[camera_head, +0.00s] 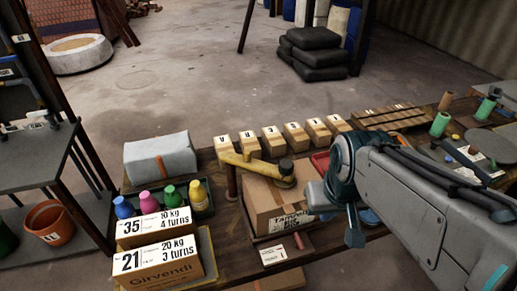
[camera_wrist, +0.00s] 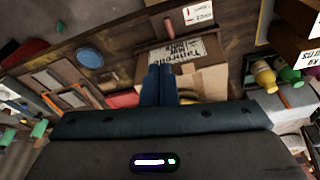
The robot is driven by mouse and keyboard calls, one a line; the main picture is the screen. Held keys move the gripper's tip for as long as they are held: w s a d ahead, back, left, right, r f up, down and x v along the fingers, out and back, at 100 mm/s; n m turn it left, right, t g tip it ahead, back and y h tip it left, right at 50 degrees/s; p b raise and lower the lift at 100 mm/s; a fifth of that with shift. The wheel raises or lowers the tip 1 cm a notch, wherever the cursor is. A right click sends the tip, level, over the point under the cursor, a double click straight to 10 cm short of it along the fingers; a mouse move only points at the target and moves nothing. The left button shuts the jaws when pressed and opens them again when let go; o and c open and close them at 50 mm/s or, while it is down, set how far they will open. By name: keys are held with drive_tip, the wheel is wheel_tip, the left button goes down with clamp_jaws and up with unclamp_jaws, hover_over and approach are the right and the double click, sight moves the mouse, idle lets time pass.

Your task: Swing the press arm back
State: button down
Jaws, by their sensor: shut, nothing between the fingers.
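The press arm (camera_head: 256,164) is a yellow bar with a round dark-and-yellow pad at its right end. It reaches from a brown wooden post (camera_head: 232,182) across the top of a cardboard box (camera_head: 264,203), with the pad over the box. My gripper (camera_wrist: 162,72) is shut and empty in the wrist view, its two dark blue fingers together in front of the box (camera_wrist: 207,84). In the head view my wrist is just right of the box.
Several lettered wooden blocks (camera_head: 269,141) stand in a row behind the box. Coloured bottles (camera_head: 197,192) and two numbered boxes (camera_head: 158,264) are at left, beside a grey wrapped bundle (camera_head: 158,158). A red-handled tool (camera_head: 298,240) and label card (camera_head: 273,255) lie in front.

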sight(256, 161)
drive_tip(key=w+a+n+p, duration=0.1)
drive_tip(key=w+a+n, duration=0.5)
drive_tip(key=n, duration=0.9)
drive_tip(key=w+a+r+n+h, duration=0.1)
drive_tip(key=w+a+n, duration=0.6)
drive_tip(key=n, duration=0.8)
drive_tip(key=a, duration=0.3)
drive_tip(key=shift+r+p, duration=0.15)
drive_tip(key=shift+p, duration=0.25)
drive_tip(key=x, duration=1)
drive_tip(key=shift+s+d, duration=0.1)
drive_tip(key=shift+s, duration=0.05)
drive_tip(key=shift+w+d+p, duration=0.15)
drive_tip(key=shift+w+d, duration=0.1)
drive_tip(key=shift+w, duration=0.35)
drive_tip(key=shift+w+d+p, duration=0.15)
drive_tip(key=shift+w+d, duration=0.1)
drive_tip(key=shift+w, duration=0.4)
drive_tip(key=shift+w+d, duration=0.3)
drive_tip(key=shift+w, duration=0.3)
drive_tip(key=shift+w+n, duration=0.1)
drive_tip(key=shift+n, duration=0.3)
